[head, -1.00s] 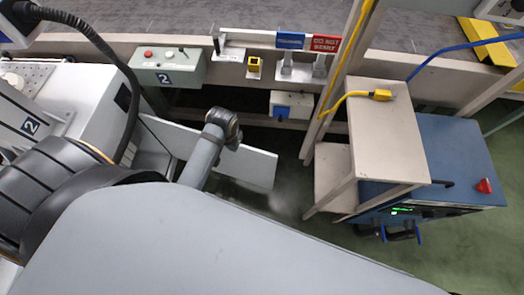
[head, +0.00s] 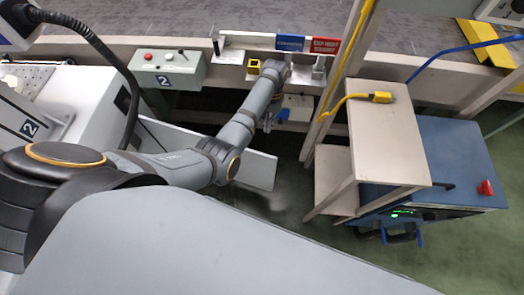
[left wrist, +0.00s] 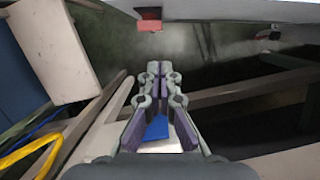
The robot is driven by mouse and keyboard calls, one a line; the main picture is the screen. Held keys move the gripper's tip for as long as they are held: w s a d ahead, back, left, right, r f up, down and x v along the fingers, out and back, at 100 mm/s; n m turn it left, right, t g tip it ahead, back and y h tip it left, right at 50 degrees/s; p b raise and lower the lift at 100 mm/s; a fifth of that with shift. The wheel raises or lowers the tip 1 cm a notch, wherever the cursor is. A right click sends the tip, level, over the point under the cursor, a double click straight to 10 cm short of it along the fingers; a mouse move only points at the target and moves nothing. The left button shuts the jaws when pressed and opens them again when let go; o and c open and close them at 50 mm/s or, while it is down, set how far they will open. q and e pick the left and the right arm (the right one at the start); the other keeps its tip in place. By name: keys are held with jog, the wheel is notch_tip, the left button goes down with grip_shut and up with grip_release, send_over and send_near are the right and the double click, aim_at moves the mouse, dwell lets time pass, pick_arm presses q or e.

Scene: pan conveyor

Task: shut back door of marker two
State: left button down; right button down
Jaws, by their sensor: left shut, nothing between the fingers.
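Marker two is the white machine (head: 80,95) at the left of the head view, with a "2" label on it. A flat pale panel (head: 255,168), seemingly its back door, stands out to the right from it, swung open. My left arm crosses in front of this panel. My left gripper (left wrist: 158,68) is shut and empty in the left wrist view, over the dark floor gap beyond the panel. In that view a pale surface with a red part (left wrist: 150,22) lies ahead of the fingertips. I cannot tell whether it is the door. My right gripper is not in view.
A grey control box (head: 168,68) marked "2" sits on the conveyor side, near a yellow device (head: 253,66) and blue and red signs. A beige stand (head: 390,140) and a blue cabinet (head: 465,150) stand at right. Green floor lies below the panel.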

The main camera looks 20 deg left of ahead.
pick_arm(q)
jog(key=s+f, duration=0.2)
jog(key=f, duration=0.1)
jog(key=s+f, duration=0.2)
jog(key=f, duration=0.1)
jog(key=s+f, duration=0.1)
jog(key=f, duration=0.2)
jog(key=shift+s+d+f+b, duration=0.2)
jog(key=shift+s+f+b, duration=0.1)
jog(key=shift+s+b, duration=0.1)
jog(key=shift+s, duration=0.35)
jog(key=shift+f, duration=0.1)
